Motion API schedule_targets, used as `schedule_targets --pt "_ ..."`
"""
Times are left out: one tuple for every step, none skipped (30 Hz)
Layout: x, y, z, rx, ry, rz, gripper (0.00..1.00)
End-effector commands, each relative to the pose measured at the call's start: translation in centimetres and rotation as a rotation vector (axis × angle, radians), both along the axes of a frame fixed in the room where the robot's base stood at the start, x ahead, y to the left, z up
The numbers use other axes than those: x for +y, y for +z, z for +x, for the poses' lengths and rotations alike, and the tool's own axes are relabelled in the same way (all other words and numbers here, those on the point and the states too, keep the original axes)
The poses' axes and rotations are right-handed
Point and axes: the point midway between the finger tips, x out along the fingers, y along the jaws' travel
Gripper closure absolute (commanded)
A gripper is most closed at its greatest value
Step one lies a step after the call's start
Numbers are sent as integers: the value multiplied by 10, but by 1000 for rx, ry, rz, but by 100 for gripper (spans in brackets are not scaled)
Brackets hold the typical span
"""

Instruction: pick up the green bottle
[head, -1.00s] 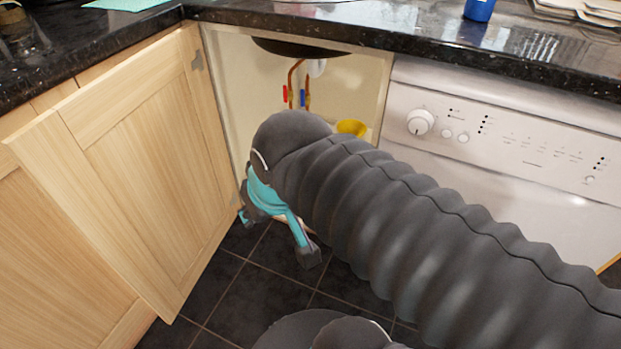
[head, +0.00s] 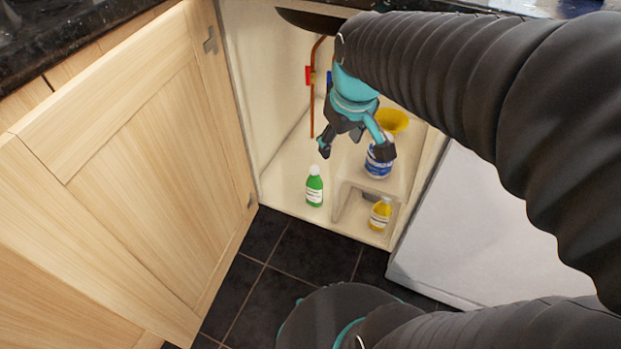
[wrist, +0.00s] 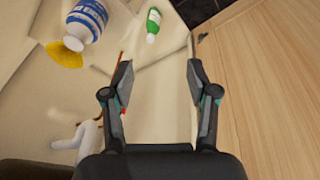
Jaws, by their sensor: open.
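The green bottle (head: 314,187) has a white cap and a white label and stands upright on the cupboard floor, left of a raised shelf. In the wrist view the green bottle (wrist: 152,26) shows near the top, beyond the fingertips and a little left of the line between them. My gripper (head: 355,150) is open and empty, with its fingers pointing down at the cupboard opening, above and to the right of the bottle. It also shows in the wrist view (wrist: 160,70) with both fingers spread apart.
A blue and white container (head: 378,165) and a yellow funnel (head: 392,121) are on the raised shelf (head: 400,180). A yellow bottle (head: 380,213) stands under it. The open wooden door (head: 140,150) is at left. Copper pipe (head: 312,100) runs down behind. A white appliance (head: 480,230) is at right.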

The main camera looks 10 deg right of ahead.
Motion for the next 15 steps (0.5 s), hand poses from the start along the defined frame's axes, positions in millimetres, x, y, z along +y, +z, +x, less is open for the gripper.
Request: schedule_targets --pt "0 -19 14 31 37 -10 41" --pt "0 -26 22 47 63 -17 41" --pt "0 -35 33 66 102 -26 41" --pt "1 -42 41 80 132 -32 41" --pt "1 -49 49 94 167 -40 41" --pt "2 -59 60 111 216 -49 41" --pt "2 -66 69 123 257 -56 41" --pt "2 -73 77 135 300 -64 41" --pt "3 -83 89 151 364 -74 41" --pt "3 -91 98 161 414 -82 41" --pt "4 -98 107 171 468 -90 41" --pt "4 -109 119 183 543 -101 41" --pt "5 -117 128 193 602 -108 41" --pt "5 -125 137 200 663 -116 41" --pt "6 -135 148 209 740 -126 41"
